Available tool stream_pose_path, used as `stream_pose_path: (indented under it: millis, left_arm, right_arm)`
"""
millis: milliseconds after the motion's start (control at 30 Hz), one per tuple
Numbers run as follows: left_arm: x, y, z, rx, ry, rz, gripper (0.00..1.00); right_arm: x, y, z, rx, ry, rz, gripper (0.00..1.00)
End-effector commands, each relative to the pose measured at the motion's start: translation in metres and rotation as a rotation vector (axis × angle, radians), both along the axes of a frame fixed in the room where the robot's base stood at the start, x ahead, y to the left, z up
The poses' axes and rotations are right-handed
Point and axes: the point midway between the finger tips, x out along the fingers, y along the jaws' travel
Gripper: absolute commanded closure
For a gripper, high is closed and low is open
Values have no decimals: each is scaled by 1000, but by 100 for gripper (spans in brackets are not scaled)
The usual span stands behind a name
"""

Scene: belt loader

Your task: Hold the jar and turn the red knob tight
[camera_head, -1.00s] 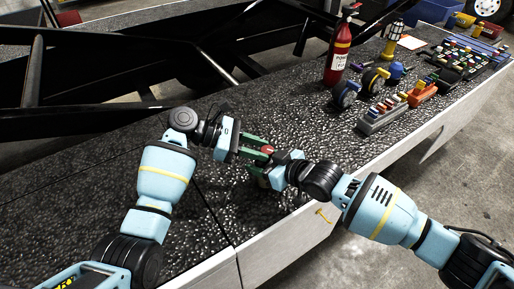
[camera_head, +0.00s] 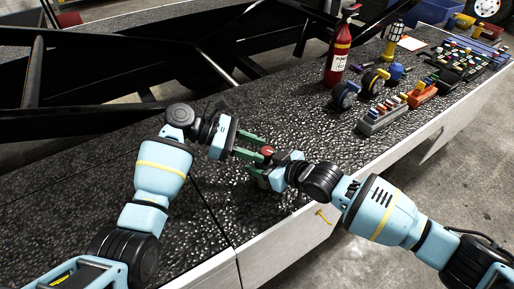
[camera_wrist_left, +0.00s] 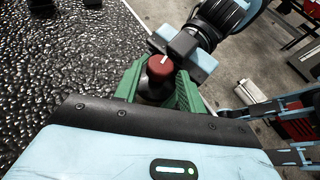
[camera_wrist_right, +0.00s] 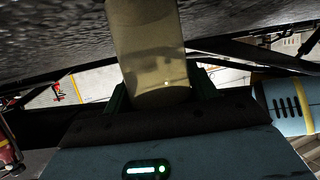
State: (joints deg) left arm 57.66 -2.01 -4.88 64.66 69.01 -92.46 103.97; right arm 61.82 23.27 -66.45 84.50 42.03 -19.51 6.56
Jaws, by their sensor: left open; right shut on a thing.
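The red knob (camera_head: 267,151) sits on top of the jar (camera_head: 263,183), which stands on the black textured bench. In the left wrist view the knob (camera_wrist_left: 160,66) shows a white mark and lies between the green fingers of my left gripper (camera_wrist_left: 158,84). My left gripper (camera_head: 250,146) is open around the knob, with a gap beside it. My right gripper (camera_wrist_right: 160,92) is shut on the jar's side; the jar (camera_wrist_right: 150,45) looks tan and translucent in the right wrist view. Most of the jar is hidden by the grippers in the head view.
A red fire extinguisher (camera_head: 338,55) stands farther back on the bench. Near it are blue and yellow round tools (camera_head: 372,80) and a grey tray (camera_head: 380,119) of coloured parts. The bench left of my arms is clear.

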Motion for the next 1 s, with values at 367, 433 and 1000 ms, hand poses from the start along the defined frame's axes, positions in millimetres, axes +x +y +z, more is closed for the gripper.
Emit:
stream_pose_path:
  millis: [367,433,1000]
  left_arm:
    - [3,67,27,2,-2,2,60]
    - [4,77,32,1,-3,2,60]
    - [4,102,43,0,-1,0,60]
  right_arm:
    - [0,0,0,0,0,0,73]
    - [0,0,0,0,0,0,73]
    - [0,0,0,1,1,0,73]
